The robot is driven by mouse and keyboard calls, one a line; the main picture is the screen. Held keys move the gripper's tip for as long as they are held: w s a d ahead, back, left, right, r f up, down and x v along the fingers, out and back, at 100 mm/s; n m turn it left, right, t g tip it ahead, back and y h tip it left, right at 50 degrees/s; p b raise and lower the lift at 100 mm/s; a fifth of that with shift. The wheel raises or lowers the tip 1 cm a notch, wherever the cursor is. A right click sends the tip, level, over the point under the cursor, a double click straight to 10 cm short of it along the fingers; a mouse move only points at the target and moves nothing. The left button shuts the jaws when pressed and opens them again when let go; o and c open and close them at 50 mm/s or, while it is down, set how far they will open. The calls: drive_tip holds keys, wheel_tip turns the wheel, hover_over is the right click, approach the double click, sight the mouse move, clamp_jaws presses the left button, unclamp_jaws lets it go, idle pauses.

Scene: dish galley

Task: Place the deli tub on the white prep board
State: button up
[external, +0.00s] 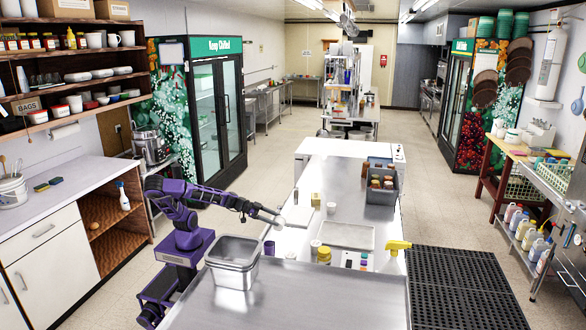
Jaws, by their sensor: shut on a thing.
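My gripper (272,216) is at the end of my purple arm, over the left edge of the steel counter. It is shut on a small pale thing (281,222), which looks like the deli tub; at this size its shape is unclear and the fingers hide part of it. The white prep board (346,236) lies flat on the counter, to the right of my gripper and a little nearer the camera. Its top looks bare.
A deep steel pan (232,262) stands nearer the camera. Around the board are a small white cup (316,245), a yellow jar (324,256), a yellow spray bottle (396,248) and a white container (331,208). A grey bin (383,194) and a beige block (316,199) stand farther back.

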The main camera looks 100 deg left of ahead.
drive_tip(key=a+f+n+g+y, duration=0.2)
drive_tip(key=a+n+g+y, duration=0.2)
drive_tip(key=n+g, duration=0.3)
drive_tip(key=a+f+n+g+y, duration=0.3)
drive_tip(key=n+g+y, duration=0.4)
drive_tip(key=n, duration=0.3)
drive_tip(key=shift+w+a+f+n+g+y, duration=0.35)
drive_tip(key=shift+w+a+n+g, duration=0.1)
drive_tip(key=shift+g, duration=0.15)
idle(0.4)
wheel_tip(320, 180, down, 10)
drive_tip(key=shift+r+b, duration=0.2)
drive_tip(key=shift+b, duration=0.6)
drive_tip(key=shift+f, duration=0.1)
